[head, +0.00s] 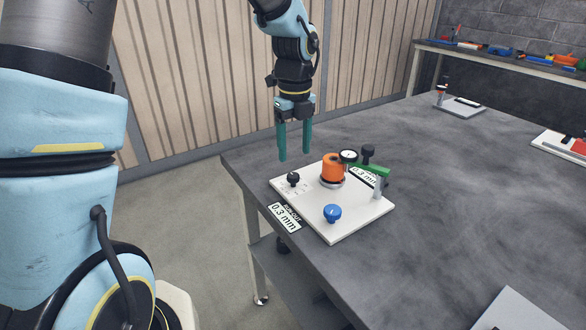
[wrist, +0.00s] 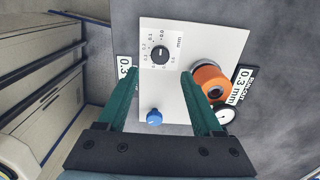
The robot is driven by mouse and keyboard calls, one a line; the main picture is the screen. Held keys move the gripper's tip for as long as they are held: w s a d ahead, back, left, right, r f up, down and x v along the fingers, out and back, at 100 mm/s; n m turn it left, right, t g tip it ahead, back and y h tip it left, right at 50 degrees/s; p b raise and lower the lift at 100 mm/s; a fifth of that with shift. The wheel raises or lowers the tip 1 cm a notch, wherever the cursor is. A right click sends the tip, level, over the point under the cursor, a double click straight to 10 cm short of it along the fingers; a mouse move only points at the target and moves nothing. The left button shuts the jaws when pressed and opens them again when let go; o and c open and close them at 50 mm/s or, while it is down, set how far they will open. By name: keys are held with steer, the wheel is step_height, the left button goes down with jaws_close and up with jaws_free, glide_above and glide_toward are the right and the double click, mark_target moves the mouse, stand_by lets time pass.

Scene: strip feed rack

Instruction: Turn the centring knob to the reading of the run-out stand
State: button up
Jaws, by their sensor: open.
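The black centring knob (head: 293,178) sits at the left corner of a white base plate (head: 341,232). In the wrist view the knob (wrist: 160,55) lies between the fingers, beyond their tips, inside a printed mm scale; its pointer setting is too small to read surely. My gripper (head: 295,155) is open and empty above the knob, apart from it. The run-out stand has an orange cylinder (head: 332,168) on a metal base, a round dial gauge (head: 348,156) and a label reading 0.3 mm (head: 364,177). A second 0.3 mm label (head: 285,217) lies at the plate's edge.
A blue knob (head: 332,213) stands at the plate's front; it also shows in the wrist view (wrist: 154,117). A green part (head: 376,170) is behind the gauge. Other plates (head: 458,105) stand farther off.

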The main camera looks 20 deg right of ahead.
mark_target(294, 176)
step_height(294, 176, down, 7)
steer(key=shift+r+p, duration=0.1)
steer(key=shift+p, duration=0.35)
jaws_close()
stand_by(0.4)
